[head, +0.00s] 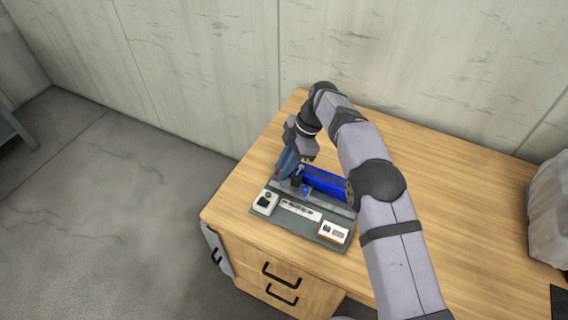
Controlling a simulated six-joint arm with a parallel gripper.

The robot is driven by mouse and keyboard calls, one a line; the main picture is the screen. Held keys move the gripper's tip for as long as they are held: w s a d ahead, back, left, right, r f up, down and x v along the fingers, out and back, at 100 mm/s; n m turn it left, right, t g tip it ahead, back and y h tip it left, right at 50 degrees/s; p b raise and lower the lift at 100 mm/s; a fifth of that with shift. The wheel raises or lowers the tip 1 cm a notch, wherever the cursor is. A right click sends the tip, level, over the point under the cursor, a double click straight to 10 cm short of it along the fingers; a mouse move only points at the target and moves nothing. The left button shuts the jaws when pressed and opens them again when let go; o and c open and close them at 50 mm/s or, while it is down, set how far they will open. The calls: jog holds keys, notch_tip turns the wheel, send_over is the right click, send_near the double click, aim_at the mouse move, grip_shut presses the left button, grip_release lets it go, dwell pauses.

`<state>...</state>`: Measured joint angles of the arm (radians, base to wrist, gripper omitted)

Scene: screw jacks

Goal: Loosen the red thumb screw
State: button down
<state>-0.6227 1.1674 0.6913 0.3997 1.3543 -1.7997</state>
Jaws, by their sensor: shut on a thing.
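A dark grey fixture board (262,211) lies on the wooden desk. A small patch of red, which looks like the red thumb screw (279,172), shows at the board's far left, beside a blue-grey upright part (287,161). My gripper (296,176) points down at this corner and is shut. It appears to be on the red thumb screw, but the fingers and wrist hide most of the contact. A small blue knob (305,190) stands just right of the fingertips. A long bright blue block (326,181) lies behind it, partly covered by my arm.
A white box with a dark knob (265,202) sits at the board's front left. Another white box with a display (333,232) sits at its front right, with a labelled strip (300,210) between. The desk (460,190) is clear to the right, up to a grey object (550,210).

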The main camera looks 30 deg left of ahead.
jog(key=shift+n+h+p, duration=0.3)
jog(key=shift+n+p, duration=0.6)
jog(key=shift+p, duration=0.35)
jog(key=c, duration=1.7)
grip_release()
jog(key=shift+o, duration=0.2)
jog(key=shift+w+r, duration=0.1)
jog(key=shift+r, duration=0.7)
notch_tip(320, 180, up, 8)
jog(key=p, duration=0.7)
jog(key=shift+r+p, duration=0.2)
jog(key=shift+p, duration=0.1)
jog(key=shift+f, duration=0.1)
